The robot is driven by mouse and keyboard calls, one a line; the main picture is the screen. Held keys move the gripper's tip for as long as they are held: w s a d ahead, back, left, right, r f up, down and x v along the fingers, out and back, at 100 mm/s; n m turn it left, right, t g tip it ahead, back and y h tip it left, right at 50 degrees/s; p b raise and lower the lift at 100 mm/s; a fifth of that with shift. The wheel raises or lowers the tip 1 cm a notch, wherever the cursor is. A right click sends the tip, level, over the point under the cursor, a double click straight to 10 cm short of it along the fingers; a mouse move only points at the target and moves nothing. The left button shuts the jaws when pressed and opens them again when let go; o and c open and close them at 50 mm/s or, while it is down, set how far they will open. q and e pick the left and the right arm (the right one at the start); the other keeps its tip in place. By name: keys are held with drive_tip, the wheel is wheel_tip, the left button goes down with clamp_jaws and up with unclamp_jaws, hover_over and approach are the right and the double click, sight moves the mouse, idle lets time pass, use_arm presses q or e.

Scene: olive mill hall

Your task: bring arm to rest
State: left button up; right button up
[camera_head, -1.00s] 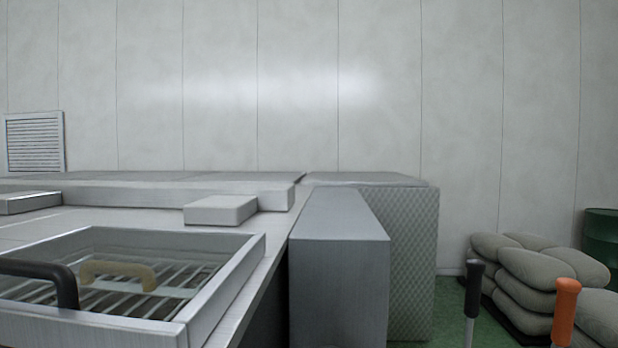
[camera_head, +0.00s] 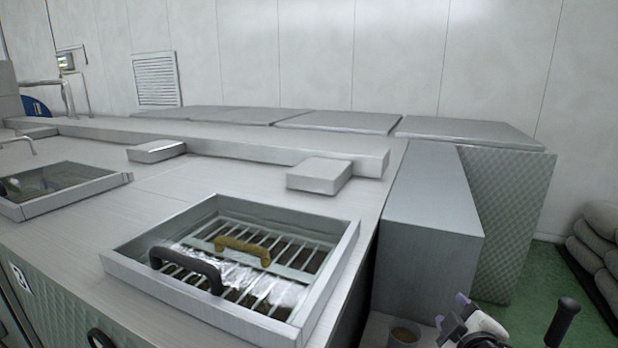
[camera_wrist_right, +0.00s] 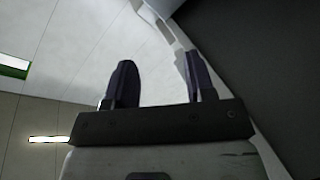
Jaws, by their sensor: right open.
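My right gripper (camera_head: 452,321) shows at the bottom right of the head view, low beside the grey metal box at the end of the machine. In the right wrist view its two dark fingers (camera_wrist_right: 160,85) stand apart with nothing between them, so it is open and empty. Part of a pale curved surface and a dark surface show behind the fingers. My left gripper is not in view.
A steel machine top (camera_head: 180,205) carries a framed grate hatch (camera_head: 340,255) with a black handle (camera_head: 185,268) and a tan handle (camera_head: 242,249). A grey box (camera_head: 430,235) stands beside my right gripper. A cup-like container (camera_head: 403,337) is near it. Grey sacks (camera_head: 598,240) lie at right.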

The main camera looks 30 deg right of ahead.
drive_tip(key=s+a+f+g+y+p, duration=0.25)
drive_tip(key=s+a+f+p, duration=0.2)
drive_tip(key=a, duration=0.25)
drive_tip(key=s+a+f+g+y+p, duration=0.2)
drive_tip(key=s+a+f+y+p, duration=0.15)
drive_tip(key=a+p, duration=0.3)
use_arm(q)
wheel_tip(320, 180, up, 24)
drive_tip(key=p, duration=1)
drive_tip(key=shift+p, duration=0.35)
use_arm(e)
drive_tip(key=s+a+f+m+g+y, duration=0.1)
drive_tip(key=s+a+g, duration=0.1)
drive_tip(key=s+a, duration=0.2)
drive_tip(key=s+a+f+m+g+y, duration=0.1)
drive_tip(key=s+a, duration=0.4)
drive_tip(key=s, duration=0.5)
drive_tip(key=shift+s+m+g+y, duration=0.2)
drive_tip(key=shift+m+g+y, duration=0.15)
drive_tip(key=shift+g, duration=0.5)
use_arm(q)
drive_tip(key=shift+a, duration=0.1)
